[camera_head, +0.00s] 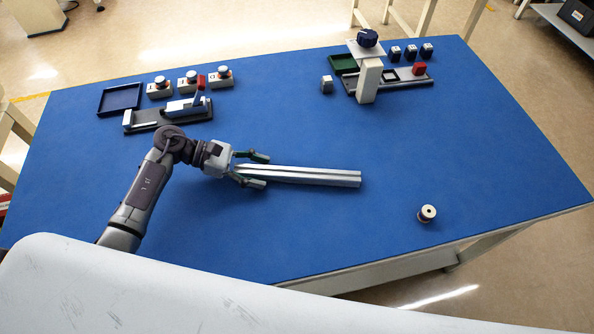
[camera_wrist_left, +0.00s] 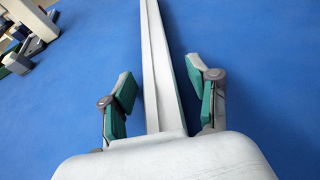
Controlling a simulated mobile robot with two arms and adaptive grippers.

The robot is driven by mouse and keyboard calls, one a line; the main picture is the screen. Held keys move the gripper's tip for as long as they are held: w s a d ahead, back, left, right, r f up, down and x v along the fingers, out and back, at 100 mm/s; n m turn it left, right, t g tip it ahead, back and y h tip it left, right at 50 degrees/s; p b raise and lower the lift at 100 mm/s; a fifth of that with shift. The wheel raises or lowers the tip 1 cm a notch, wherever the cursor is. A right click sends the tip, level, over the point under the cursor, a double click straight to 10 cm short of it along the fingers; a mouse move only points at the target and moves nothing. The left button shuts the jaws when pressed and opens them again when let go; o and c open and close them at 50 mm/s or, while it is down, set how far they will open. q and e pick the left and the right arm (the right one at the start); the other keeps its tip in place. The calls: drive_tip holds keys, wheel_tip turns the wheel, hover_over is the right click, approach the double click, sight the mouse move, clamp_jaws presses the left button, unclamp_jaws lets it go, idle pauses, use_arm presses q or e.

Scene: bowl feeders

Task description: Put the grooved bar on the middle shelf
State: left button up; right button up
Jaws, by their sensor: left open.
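The grooved bar (camera_head: 310,176) is a long silvery profile lying on the blue table, pointing right from my left gripper. My left gripper (camera_head: 262,170) is open at the bar's left end, with one finger on each side of it. In the left wrist view the bar (camera_wrist_left: 158,60) runs away between the two green-padded fingers of the gripper (camera_wrist_left: 160,95), with gaps on both sides. Whether the gripper is at the bar's height or above it is hard to tell. My right gripper is not in view. No middle shelf can be made out.
A grey fixture (camera_head: 168,115), a dark blue tray (camera_head: 120,98) and several button boxes (camera_head: 190,84) stand behind my left arm. A white-post fixture (camera_head: 368,80) and a green tray (camera_head: 343,64) stand at the back right. A small spool (camera_head: 427,214) stands front right. The table's middle right is clear.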

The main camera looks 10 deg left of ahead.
use_arm(q)
clamp_jaws()
drive_tip(key=shift+r, duration=0.1)
idle(0.4)
